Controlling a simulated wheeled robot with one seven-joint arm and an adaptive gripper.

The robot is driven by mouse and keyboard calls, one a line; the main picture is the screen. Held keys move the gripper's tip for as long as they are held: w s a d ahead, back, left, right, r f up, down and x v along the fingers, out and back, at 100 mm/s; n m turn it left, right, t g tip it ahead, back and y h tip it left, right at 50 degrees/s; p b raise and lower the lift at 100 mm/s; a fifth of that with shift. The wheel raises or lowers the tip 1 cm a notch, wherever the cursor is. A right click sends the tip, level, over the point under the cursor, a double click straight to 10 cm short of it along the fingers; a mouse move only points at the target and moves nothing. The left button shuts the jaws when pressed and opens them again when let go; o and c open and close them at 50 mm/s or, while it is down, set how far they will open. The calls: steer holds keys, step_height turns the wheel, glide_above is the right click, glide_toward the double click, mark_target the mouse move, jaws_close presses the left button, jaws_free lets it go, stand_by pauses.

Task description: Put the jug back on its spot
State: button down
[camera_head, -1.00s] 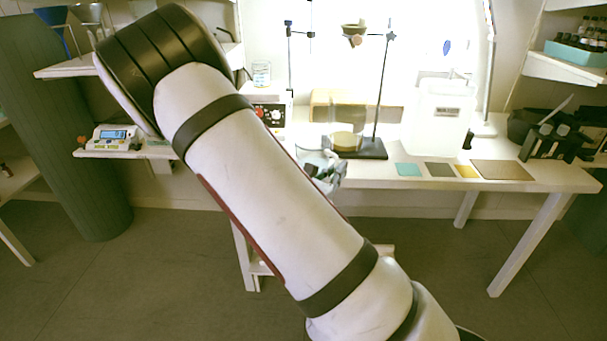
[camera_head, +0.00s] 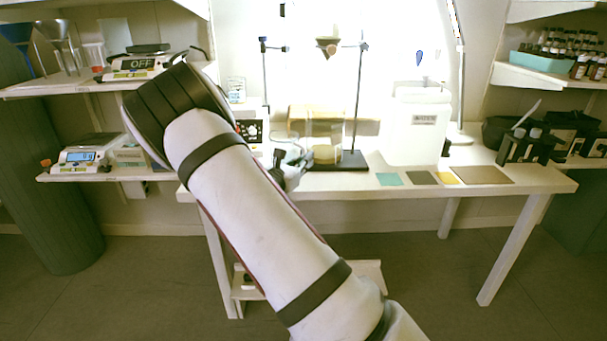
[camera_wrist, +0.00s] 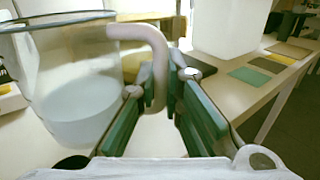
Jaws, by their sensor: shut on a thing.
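The jug (camera_wrist: 75,95) is clear glass with pale liquid in its lower part. It fills the left of the wrist view and looks roughly upright. My gripper (camera_wrist: 160,95) is shut on the jug's curved handle (camera_wrist: 150,40), which passes between the green-lined fingers. In the head view, my gripper (camera_head: 292,174) is at the front edge of the bench, left of the stand, and the clear jug (camera_head: 287,152) shows faintly just behind it, partly hidden by my arm. I cannot tell whether its base touches the bench.
A clear vessel with amber contents (camera_head: 325,152) stands close right of the jug, by the stand base (camera_head: 352,160). A hotplate (camera_head: 250,130) is behind left, a white tank (camera_head: 415,125) to the right. Coloured mats (camera_head: 422,178) lie flat along the front right.

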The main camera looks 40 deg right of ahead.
steer(key=shift+w+d+f+b, duration=0.1)
steer(key=shift+f+b, duration=0.55)
steer(key=shift+f, duration=1.05)
steer(key=shift+f, duration=0.2)
steer(key=c, duration=1.7)
jaws_free()
